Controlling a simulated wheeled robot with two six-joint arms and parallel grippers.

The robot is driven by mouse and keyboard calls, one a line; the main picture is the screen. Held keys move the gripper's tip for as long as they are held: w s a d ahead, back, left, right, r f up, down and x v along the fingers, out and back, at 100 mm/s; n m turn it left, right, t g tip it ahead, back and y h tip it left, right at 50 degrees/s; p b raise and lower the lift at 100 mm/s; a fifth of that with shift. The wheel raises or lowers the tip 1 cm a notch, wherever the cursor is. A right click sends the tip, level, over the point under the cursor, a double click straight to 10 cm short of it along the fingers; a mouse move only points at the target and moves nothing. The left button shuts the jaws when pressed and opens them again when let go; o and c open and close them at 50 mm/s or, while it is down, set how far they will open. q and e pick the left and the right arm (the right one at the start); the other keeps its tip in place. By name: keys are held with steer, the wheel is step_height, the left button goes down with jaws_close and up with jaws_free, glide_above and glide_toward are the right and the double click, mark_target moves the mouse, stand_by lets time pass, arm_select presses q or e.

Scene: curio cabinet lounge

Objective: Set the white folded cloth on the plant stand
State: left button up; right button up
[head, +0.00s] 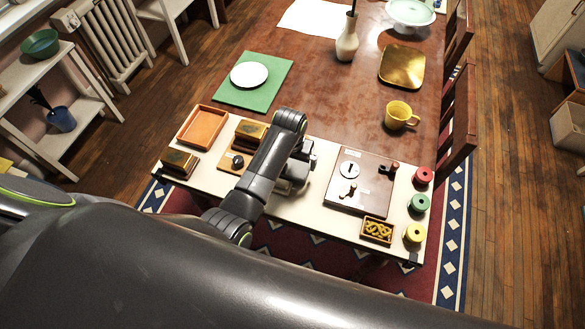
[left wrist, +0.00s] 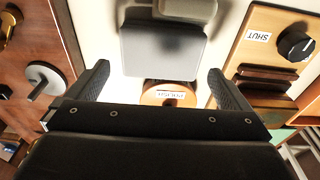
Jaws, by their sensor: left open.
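My left gripper (head: 292,172) is over the cream board at the table's near end, partly hidden by my arm in the head view. In the left wrist view its fingers (left wrist: 160,90) are apart. Between and beyond them lies a pale grey, flat, squarish thing (left wrist: 160,52), perhaps the folded cloth; I cannot tell whether the fingers touch it. A flat white sheet (head: 312,18) lies at the table's far end. A white two-level stand (head: 22,82) at the left, perhaps the plant stand, has a plant in a blue pot (head: 61,119) on its lower shelf. My right gripper is out of view.
A brown panel with knobs (head: 362,182), coloured spools (head: 419,203), an orange tray (head: 202,127) and small boxes share the board. A green bowl (head: 40,43) occupies the stand's top. Open floor lies between stand and table.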

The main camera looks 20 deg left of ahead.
mark_target(293, 167)
arm_select(q)
steer(key=shift+f, duration=2.4)
steer(key=c, duration=0.8)
steer(key=shift+r, duration=0.2)
